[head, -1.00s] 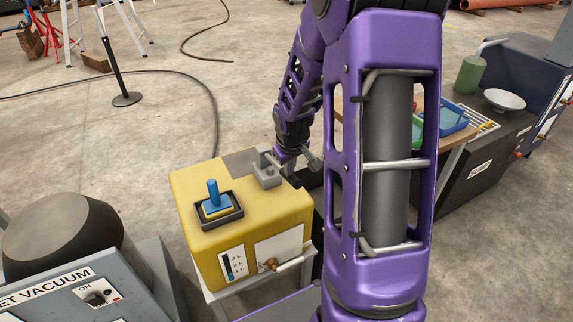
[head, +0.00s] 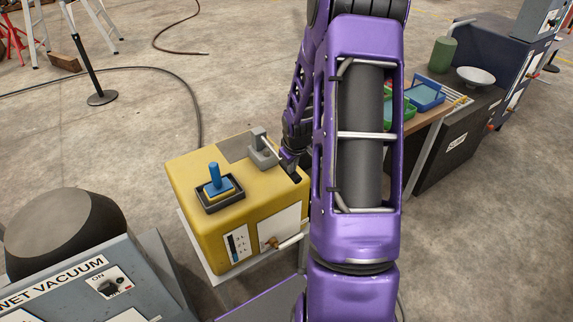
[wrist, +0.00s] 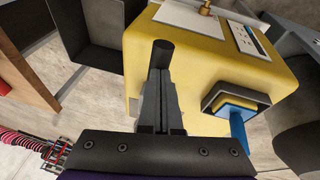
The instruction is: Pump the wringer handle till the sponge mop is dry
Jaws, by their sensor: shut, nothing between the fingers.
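The yellow wringer box (head: 190,225) stands left of my arm in the head view, and its side fills the right of the wrist view (wrist: 225,60). On its top is a sponge mop (head: 215,178), a blue stem on a yellow sponge in a dark tray. The mop also shows in the wrist view (wrist: 236,120). The grey wringer handle's bracket (head: 263,155) stands on the box's back right. My gripper (head: 292,176) is beside the box's right edge, shut and empty. In the wrist view (wrist: 163,122) a dark cylinder, perhaps the handle's grip, lies just past the fingers; contact is unclear.
A wet vacuum (head: 100,280) stands close at the left front. A small tap (head: 275,241) and a gauge panel (head: 236,243) are on the box's front. A bench with a green tray (head: 400,110) and a blue tray (head: 425,97) is right of my arm.

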